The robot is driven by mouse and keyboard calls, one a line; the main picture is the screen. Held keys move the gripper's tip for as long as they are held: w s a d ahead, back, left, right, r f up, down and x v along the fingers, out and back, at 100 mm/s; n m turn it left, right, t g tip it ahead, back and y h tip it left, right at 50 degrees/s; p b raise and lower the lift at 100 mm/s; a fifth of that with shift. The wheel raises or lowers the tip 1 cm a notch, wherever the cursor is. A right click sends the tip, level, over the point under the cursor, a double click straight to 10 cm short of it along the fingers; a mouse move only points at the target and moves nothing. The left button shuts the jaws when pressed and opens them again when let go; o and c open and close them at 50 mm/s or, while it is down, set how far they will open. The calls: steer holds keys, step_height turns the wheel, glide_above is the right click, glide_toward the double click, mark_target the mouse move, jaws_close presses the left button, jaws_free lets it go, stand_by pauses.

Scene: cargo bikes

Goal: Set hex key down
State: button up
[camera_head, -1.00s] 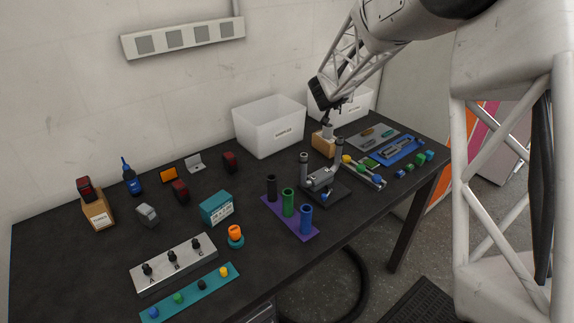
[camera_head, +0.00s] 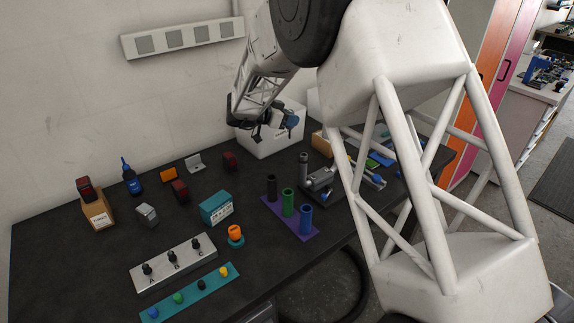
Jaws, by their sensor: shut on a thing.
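My gripper (camera_head: 263,130) is in front of the left white bin (camera_head: 284,143), above the back of the dark table (camera_head: 110,258). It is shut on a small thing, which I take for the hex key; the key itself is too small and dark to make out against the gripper. The gripper is small in view and its fingertips are hard to separate from the wrist parts. A wooden block (camera_head: 321,143) shows partly at the right, with my arm in front of its right side.
A purple rack with black, green and blue tubes (camera_head: 288,202) and a grey fixture (camera_head: 318,185) stand below the gripper. A teal box (camera_head: 216,208), a red item (camera_head: 230,161) and a blue bottle (camera_head: 131,177) stand left. Bare table lies between these.

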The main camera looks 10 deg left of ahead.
steer(key=shift+s+a+f, duration=0.2)
steer(key=shift+s+a, duration=0.1)
steer(key=shift+a, duration=0.15)
steer(key=shift+f, duration=2.5)
steer(key=shift+f, duration=2.5)
steer(key=shift+f, duration=0.15)
steer(key=o, duration=0.9)
